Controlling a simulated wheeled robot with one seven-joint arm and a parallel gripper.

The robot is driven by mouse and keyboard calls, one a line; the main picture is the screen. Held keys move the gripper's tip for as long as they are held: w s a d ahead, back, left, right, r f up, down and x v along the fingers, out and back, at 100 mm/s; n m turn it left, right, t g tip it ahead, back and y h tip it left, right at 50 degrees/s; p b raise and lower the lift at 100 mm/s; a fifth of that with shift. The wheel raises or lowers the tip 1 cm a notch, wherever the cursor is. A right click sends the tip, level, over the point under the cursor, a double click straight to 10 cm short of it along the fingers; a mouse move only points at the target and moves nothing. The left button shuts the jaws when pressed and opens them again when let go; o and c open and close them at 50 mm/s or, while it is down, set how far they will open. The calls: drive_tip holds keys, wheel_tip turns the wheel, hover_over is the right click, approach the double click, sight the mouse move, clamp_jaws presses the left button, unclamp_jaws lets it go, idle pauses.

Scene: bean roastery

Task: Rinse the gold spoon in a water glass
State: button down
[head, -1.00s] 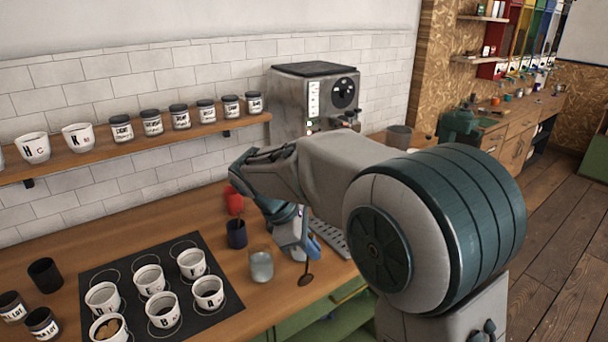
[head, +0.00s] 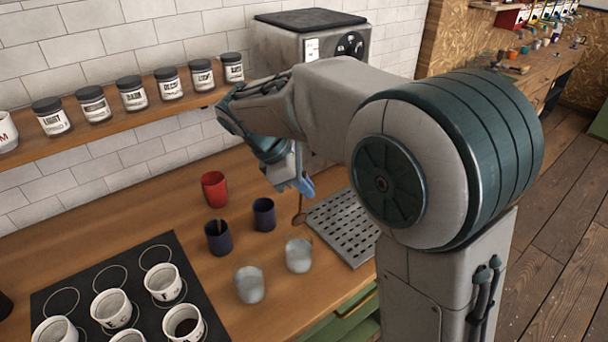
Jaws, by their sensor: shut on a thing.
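My gripper (head: 302,187) is shut on the handle of a dark gold-brown spoon (head: 299,217), which hangs bowl down above the counter. Two clear glasses stand on the counter: one (head: 298,256) just in front of the spoon in the picture, the other (head: 250,285) to its left and nearer. The spoon bowl shows apart from both glasses, beyond the right one. The water level in the glasses is hard to make out. My arm hides part of the gripper and the upper spoon handle.
Two dark blue cups (head: 264,214) and a red cup (head: 214,189) stand left of the spoon; a thin handle rises from the left blue cup. A metal drip grate (head: 345,226) lies right. Lettered white bowls stand on a black mat (head: 45,300). A shelf with jars (head: 135,95) runs behind.

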drive_tip(key=shift+s+a+f+b, duration=0.1)
drive_tip(key=shift+s+f+b, duration=0.1)
drive_tip(key=shift+f+b, duration=0.25)
wheel_tip(320, 180, down, 12)
drive_tip(key=b, duration=0.7)
drive_tip(key=shift+r+b, duration=0.2)
drive_tip(key=shift+b, duration=0.2)
drive_tip(key=shift+w+r, duration=0.1)
drive_tip(key=shift+r+p, duration=0.35)
drive_tip(key=shift+p, duration=0.2)
drive_tip(key=shift+f, duration=0.2)
